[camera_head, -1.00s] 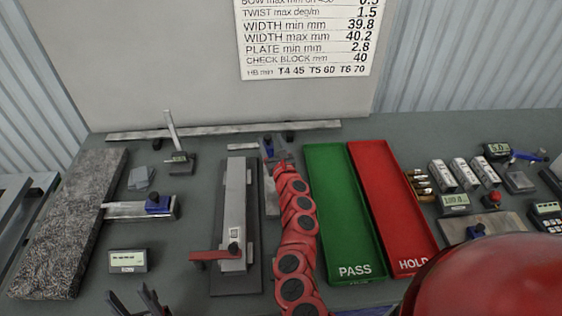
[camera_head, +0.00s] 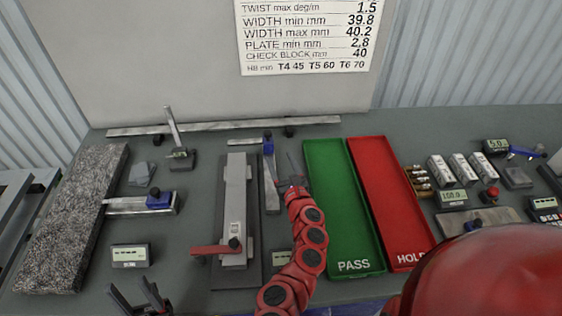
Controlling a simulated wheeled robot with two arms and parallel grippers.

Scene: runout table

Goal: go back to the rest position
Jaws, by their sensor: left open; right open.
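My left gripper (camera_head: 138,296) shows at the bottom left edge, its dark fingers apart and empty, in front of the small display box (camera_head: 130,256). My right gripper (camera_head: 295,170) is at the end of the red jointed arm. It is over the strip between the blue-headed caliper (camera_head: 269,165) and the green PASS tray (camera_head: 330,190). It looks empty, though its fingers are small and hard to see. The arm partly hides another small display (camera_head: 278,258).
A grey bar in a fixture (camera_head: 236,205) with a red clamp handle (camera_head: 212,249) lies left of my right arm. A granite block (camera_head: 72,220) is at far left. The red HOLD tray (camera_head: 388,200) and several metal blocks (camera_head: 457,170) are to the right.

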